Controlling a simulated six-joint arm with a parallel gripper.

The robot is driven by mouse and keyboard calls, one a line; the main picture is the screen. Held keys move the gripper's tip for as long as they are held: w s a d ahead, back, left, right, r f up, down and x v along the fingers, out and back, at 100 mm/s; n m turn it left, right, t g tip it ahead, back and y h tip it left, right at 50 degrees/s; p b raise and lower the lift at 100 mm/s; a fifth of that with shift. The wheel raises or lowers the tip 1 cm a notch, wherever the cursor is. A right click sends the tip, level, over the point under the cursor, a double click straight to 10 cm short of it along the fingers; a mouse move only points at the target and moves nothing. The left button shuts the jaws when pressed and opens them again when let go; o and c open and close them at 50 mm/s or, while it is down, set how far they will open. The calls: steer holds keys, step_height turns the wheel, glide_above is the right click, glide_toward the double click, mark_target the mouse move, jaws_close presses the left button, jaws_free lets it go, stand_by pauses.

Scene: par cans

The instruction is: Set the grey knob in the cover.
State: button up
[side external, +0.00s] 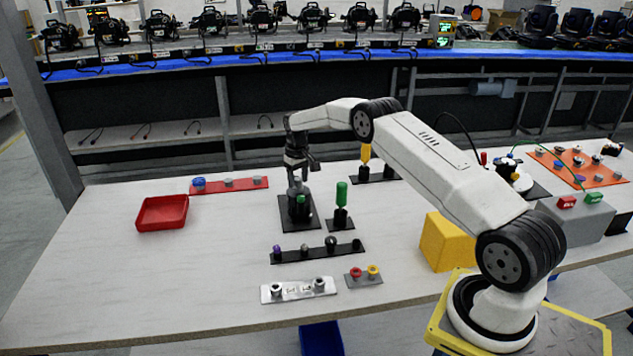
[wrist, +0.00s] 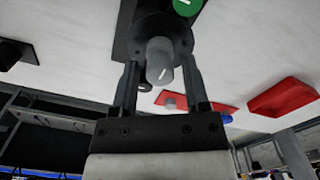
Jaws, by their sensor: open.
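The grey knob (wrist: 159,62) has a white line on its end and stands in the round black cover (wrist: 178,26). The knob looks upright in the cover; whether it is fully down cannot be told. A green button (wrist: 187,6) sits on the cover beside it. My gripper (wrist: 160,66) is open, with one finger on each side of the knob and gaps visible. In the side view my gripper (side external: 298,170) points down just above the cover (side external: 297,210) on its black base plate. The knob is small and partly hidden there.
A green-handled tool (side external: 341,194) stands close right of the cover. A red tray (side external: 162,212) and a red strip with knobs (side external: 240,184) lie left. A black strip (side external: 318,252) and a silver plate (side external: 298,290) lie in front. A yellow block (side external: 446,243) is at right.

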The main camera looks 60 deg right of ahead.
steer(key=shift+o, duration=1.3)
steer(key=shift+r, duration=3.95)
